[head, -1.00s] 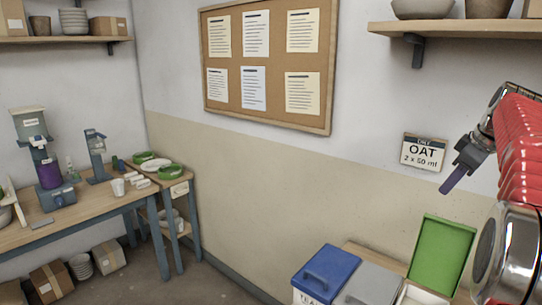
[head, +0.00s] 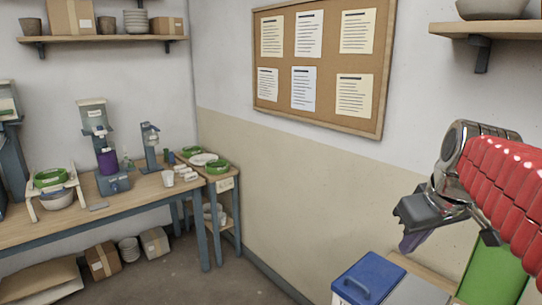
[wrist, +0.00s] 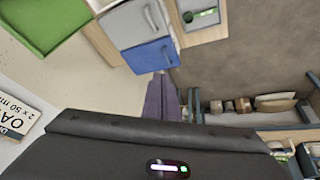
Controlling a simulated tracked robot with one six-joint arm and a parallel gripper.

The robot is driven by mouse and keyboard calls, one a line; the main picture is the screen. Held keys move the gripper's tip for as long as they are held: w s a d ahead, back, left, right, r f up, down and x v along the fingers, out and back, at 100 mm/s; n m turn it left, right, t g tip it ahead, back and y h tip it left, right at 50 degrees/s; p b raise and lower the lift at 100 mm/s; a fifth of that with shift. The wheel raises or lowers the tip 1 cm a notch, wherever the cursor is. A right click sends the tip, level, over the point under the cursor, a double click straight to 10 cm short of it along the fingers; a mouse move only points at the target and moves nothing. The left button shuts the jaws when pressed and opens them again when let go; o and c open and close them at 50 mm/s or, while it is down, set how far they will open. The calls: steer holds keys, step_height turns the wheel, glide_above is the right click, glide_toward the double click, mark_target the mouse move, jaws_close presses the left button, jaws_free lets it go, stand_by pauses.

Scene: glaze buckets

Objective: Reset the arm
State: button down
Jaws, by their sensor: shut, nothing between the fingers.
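My arm reaches in from the right edge of the head view, red-sleeved. My gripper (head: 410,242) hangs in the air at its end, in front of the wall and above the lidded buckets. Its purple fingers are shut with nothing between them, and they also show in the wrist view (wrist: 163,97). The gripper touches nothing.
A blue-lidded bucket (head: 366,278), a grey lid (wrist: 133,22) and a raised green lid (head: 492,268) are below and beside the arm. The OAT sign (wrist: 25,118) is on the wall. A workbench (head: 140,200) stands left. Open floor (head: 190,275) lies between.

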steer(key=s+a+f+m, duration=0.2)
steer(key=s+a+f, duration=1)
steer(key=s, duration=0.2)
steer(key=shift+s+f+t, duration=0.2)
steer(key=shift+f+t, duration=0.05)
steer(key=shift+t, duration=0.05)
stand_by(0.8)
